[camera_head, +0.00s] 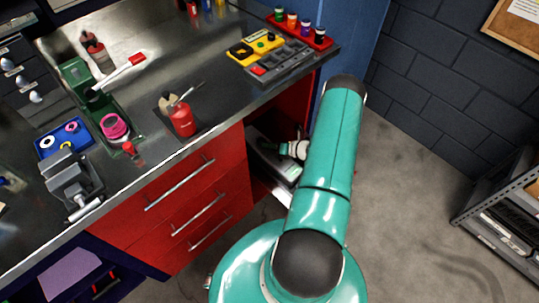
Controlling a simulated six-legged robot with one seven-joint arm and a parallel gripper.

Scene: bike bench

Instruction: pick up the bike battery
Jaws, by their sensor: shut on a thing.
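The bike battery appears to be the grey, box-shaped thing (270,158) in the open compartment under the right end of the workbench. My gripper (284,150) is at the battery's upper right side, inside the compartment opening, and is shut on it. My teal arm reaches over from the lower right and hides part of the compartment and of the gripper. The fingertips are too small and dark to make out clearly. I cannot tell whether the battery touches the shelf below it.
The dark workbench top (215,118) overhangs the compartment. Red drawers (185,200) stand left of it. A metal shelf (510,220) stands right; the floor between is clear.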

